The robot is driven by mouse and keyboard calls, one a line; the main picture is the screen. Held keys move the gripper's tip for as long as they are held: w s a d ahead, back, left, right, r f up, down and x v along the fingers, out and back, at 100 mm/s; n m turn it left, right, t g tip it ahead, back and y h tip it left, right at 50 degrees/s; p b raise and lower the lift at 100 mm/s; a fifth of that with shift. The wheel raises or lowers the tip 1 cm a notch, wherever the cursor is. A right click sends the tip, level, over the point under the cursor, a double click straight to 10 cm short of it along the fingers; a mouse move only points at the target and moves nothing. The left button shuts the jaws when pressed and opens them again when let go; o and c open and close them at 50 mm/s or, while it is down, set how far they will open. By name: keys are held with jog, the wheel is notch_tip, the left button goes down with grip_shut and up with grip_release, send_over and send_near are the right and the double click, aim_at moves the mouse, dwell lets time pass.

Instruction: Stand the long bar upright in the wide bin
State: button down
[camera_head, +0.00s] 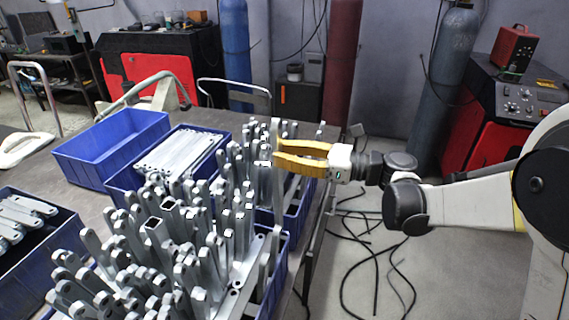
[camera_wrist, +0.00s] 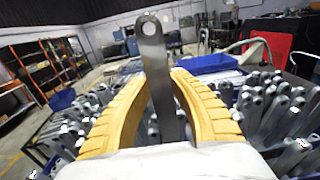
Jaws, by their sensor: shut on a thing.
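My gripper (camera_head: 280,158) reaches in from the right in the head view, its yellow fingers closed on a long grey bar (camera_head: 276,134). The bar stands about upright, and its top sticks up above the fingers. In the wrist view the bar (camera_wrist: 155,75), with a hole near its rounded top, stands between the two yellow fingers (camera_wrist: 160,112). Its lower end is hidden among the brackets, so I cannot tell whether it touches anything. Below and left, a large blue bin (camera_head: 277,284) is crowded with upright and leaning brackets. Another blue bin (camera_head: 301,216) stands behind it, under my gripper.
An empty blue bin (camera_head: 112,147) stands at the back left, beside a blue bin of flat-lying bars (camera_head: 180,150). Another bin with bars (camera_head: 30,215) is at the left edge. The table's right edge lies below my gripper; cables (camera_head: 375,250) lie on the floor beyond.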

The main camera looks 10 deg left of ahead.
jog(key=b, duration=0.8)
send_over(281, 211)
jog(key=shift+d+f, duration=0.15)
jog(key=shift+f, duration=5.85)
jog(key=shift+f+b, duration=2.9)
jog(key=shift+f, duration=0.5)
jog(key=c, duration=1.1)
grip_release()
jog(key=shift+c, duration=0.2)
jog(key=shift+d, duration=0.15)
